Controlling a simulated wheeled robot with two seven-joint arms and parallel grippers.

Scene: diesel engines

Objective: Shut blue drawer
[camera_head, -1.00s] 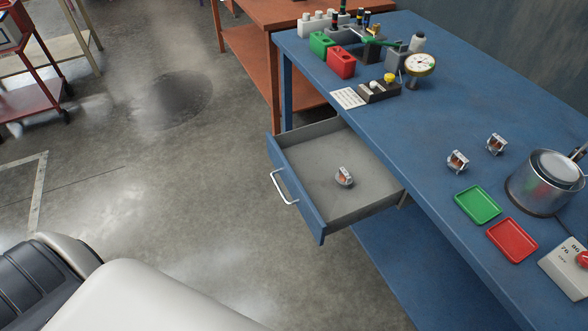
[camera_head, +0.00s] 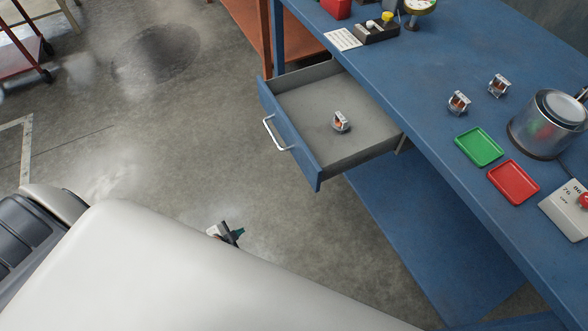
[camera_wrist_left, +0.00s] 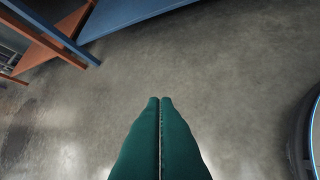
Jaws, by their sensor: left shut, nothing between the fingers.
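The blue drawer (camera_head: 290,139) stands pulled out of the blue workbench in the head view. Its grey inside holds one small metal part with orange in it (camera_head: 341,122). A silver bar handle (camera_head: 275,133) is on its front. My left gripper (camera_head: 235,234) shows small below and left of the drawer, over the floor, apart from the handle and mostly hidden by my white body. In the left wrist view its green fingers (camera_wrist_left: 160,104) are together with nothing between them. My right gripper is not in view.
The blue workbench (camera_head: 440,75) carries a green tray (camera_head: 479,147), a red tray (camera_head: 513,182), a metal pot (camera_head: 548,124) and two more small metal parts. An orange bench (camera_head: 255,25) stands behind. The floor in front of the drawer is clear.

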